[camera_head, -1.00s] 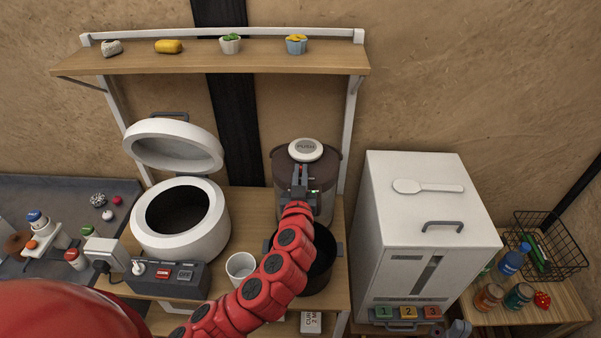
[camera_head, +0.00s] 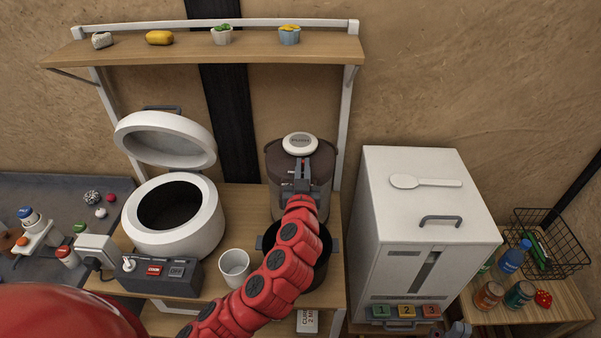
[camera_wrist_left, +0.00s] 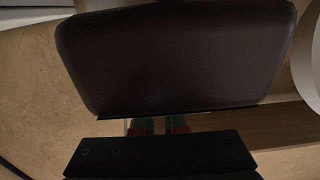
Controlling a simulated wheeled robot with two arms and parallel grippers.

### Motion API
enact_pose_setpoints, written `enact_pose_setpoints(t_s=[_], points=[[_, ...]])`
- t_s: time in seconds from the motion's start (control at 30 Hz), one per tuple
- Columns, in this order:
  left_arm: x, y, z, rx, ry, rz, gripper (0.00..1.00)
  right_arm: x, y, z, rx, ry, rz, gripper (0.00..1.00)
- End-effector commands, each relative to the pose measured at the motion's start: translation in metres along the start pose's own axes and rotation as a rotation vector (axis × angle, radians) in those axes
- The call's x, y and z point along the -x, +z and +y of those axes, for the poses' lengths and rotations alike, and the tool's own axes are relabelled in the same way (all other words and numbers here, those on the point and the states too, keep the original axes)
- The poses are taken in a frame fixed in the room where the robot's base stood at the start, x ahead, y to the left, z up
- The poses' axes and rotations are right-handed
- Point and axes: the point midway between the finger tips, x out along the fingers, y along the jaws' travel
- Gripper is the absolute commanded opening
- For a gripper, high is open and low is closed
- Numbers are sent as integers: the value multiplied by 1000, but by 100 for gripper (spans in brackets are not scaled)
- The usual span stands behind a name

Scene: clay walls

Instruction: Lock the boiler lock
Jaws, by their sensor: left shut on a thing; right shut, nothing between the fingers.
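The boiler (camera_head: 275,170) is a pot with a dark brown lid and a white round push button (camera_head: 300,144) on top. It stands at the back right of the wooden table. My left gripper (camera_head: 303,172) is at its front, just under the lid, shut on the small boiler lock, which the fingers mostly hide. In the left wrist view the dark lid (camera_wrist_left: 175,55) fills the top, with small red and green bits at the fingertips below it.
A dark pot (camera_head: 325,272) stands in front of the boiler, partly behind my left arm. A white cup (camera_head: 235,268) and an open white cooker (camera_head: 205,225) are to the left. A tall white cabinet (camera_head: 370,230) stands to the right. A shelf (camera_head: 200,48) runs above.

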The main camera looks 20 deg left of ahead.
Motion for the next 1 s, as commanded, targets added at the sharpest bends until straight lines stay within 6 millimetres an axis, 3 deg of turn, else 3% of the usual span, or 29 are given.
enact_pose_setpoints(t_s=[0.23, 0.27, 0.4, 0.77, 1.0], points=[[2, -3, 7, 4, 18, 4, 0, -1, 0, 0, 0, 0, 0, 0], [2, -3, 7, 4, 18, 4, 15, -1, 0, 0, 0, 0, 0, 0], [2, -3, 6, 3, 16, 3, 40, -1, 0, 0, 0, 0, 0, 0], [3, -1, 5, 2, 12, 1, 40, 0, 0, 0, 0, 0, 0, 0], [32, 3, 4, 3, 15, 1, 40, 14, 2, -1, 0, 0, 0, 0]])
